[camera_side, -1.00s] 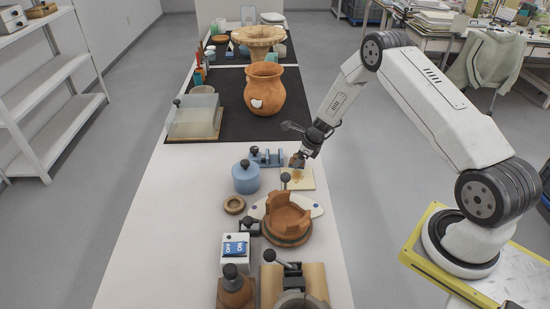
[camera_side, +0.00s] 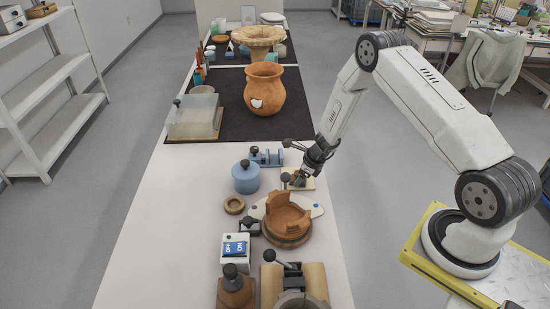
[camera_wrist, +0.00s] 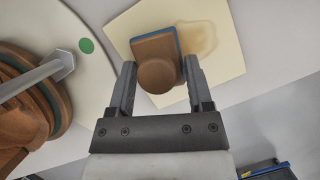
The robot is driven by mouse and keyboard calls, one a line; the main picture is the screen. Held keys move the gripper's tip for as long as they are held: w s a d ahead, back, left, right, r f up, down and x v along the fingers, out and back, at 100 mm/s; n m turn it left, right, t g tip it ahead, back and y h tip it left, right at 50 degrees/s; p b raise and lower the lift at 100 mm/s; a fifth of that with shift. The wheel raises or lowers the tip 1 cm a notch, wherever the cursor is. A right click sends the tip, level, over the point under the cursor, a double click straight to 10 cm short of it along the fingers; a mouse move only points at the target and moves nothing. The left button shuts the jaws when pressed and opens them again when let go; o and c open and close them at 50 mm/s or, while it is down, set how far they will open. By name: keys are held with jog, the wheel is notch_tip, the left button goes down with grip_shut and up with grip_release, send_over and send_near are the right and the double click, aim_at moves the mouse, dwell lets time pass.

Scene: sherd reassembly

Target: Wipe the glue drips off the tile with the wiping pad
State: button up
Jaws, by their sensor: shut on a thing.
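The cream square tile (camera_wrist: 130,32) lies on the bench; in the side view its right edge (camera_side: 310,184) shows beside my gripper. A shiny tan glue smear (camera_wrist: 205,38) is on the tile, just right of the wiping pad. The wiping pad (camera_wrist: 152,50) is a brown wooden block with a round knob and a blue layer along its far edges. My gripper (camera_wrist: 160,70) is shut on it, with a finger on each side. The pad is over the tile, on or very close to its surface; contact is hidden.
A brown pot being assembled (camera_side: 287,217) stands on a pale oval plate just nearer the camera. A blue lidded jar (camera_side: 246,177) and a blue clamp fixture (camera_side: 266,157) are left of the tile. A small dark-knobbed post (camera_side: 285,178) stands close to my gripper.

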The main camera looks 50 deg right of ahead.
aim_at(295, 169)
jog(key=shift+s+a, duration=0.65)
jog(key=shift+s, duration=0.05)
jog(key=shift+w+d, duration=2.8)
notch_tip(295, 169, up, 8)
jog(key=shift+s+a+r, duration=0.1)
jog(key=shift+s, duration=0.05)
